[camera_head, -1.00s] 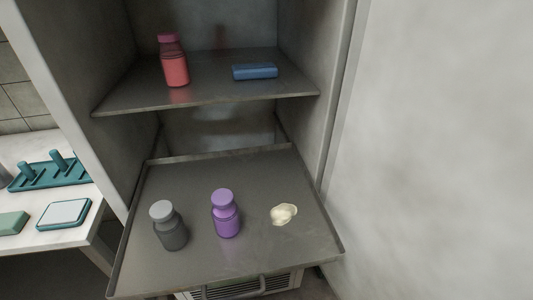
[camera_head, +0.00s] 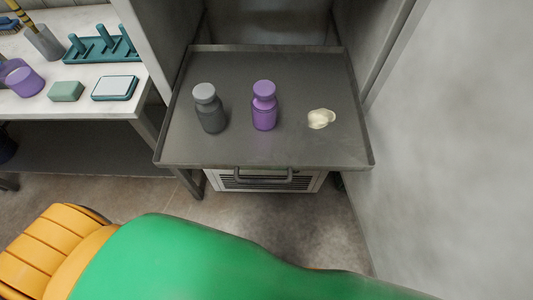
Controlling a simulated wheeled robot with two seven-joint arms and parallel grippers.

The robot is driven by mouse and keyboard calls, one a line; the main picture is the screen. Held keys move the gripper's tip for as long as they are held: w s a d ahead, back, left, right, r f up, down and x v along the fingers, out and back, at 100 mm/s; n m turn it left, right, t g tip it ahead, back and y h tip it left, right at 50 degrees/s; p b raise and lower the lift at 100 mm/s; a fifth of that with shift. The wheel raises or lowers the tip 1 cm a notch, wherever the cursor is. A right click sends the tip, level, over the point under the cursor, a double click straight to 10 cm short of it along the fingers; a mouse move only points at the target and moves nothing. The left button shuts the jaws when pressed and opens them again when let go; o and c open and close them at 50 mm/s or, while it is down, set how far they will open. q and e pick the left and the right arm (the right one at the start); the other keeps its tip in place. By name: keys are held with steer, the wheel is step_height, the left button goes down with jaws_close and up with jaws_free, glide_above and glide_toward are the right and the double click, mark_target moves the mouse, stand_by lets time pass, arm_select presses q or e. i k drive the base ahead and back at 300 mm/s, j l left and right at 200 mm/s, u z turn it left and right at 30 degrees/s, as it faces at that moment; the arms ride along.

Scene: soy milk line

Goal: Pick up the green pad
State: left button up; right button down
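A green pad (camera_head: 66,91), a small pale green block, lies flat on the white table at the left. Just right of it lies a teal-edged pad with a pale top (camera_head: 115,88); the two are apart. Nothing touches the green pad. Neither of my grippers shows. A large green and yellow-orange part of my own body fills the bottom of the view.
The white table (camera_head: 20,108) also holds a purple cup (camera_head: 22,77), a grey holder (camera_head: 44,42) and a teal peg rack (camera_head: 100,48). A metal tray (camera_head: 185,147) bears a grey bottle (camera_head: 209,108), a purple bottle (camera_head: 264,105) and a cream-coloured blob (camera_head: 321,119).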

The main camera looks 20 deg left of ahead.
mark_target(69, 91)
steer(key=j+u, duration=0.1)
steer(key=u, duration=1.95)
